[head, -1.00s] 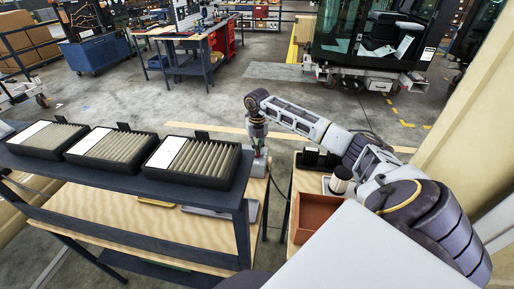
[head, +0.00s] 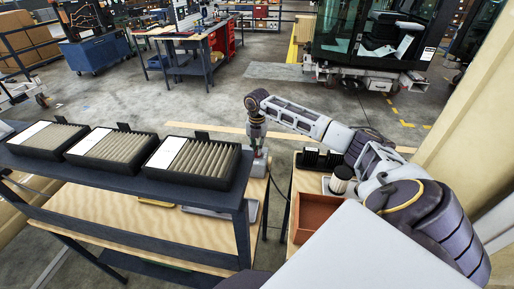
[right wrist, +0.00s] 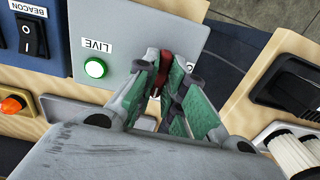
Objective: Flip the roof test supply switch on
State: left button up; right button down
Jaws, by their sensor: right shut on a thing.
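A grey box (right wrist: 120,22) with a "LIVE" label and a bright green lamp (right wrist: 95,68) fills the upper middle of the right wrist view. A red switch lever (right wrist: 165,68) is at the box's right side, between my fingertips. My right gripper (right wrist: 167,78) is shut on this red lever, and its fingers hide part of it. In the head view the right gripper (head: 257,148) points down at the right end of the bench, and the box there is small and mostly hidden. The left gripper is not in view.
A blue panel with a black "BEACON" rocker switch (right wrist: 32,38) and an orange lamp (right wrist: 13,104) are left of the box. A shelf with several black-framed filters (head: 195,165) stands left of my right arm. A brown tray (head: 315,215) is on the right table.

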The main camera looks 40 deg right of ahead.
jog(key=c, duration=1.5)
grip_release()
jog(key=shift+r, duration=0.15)
notch_tip(320, 180, up, 12)
jog(key=shift+a, duration=0.1)
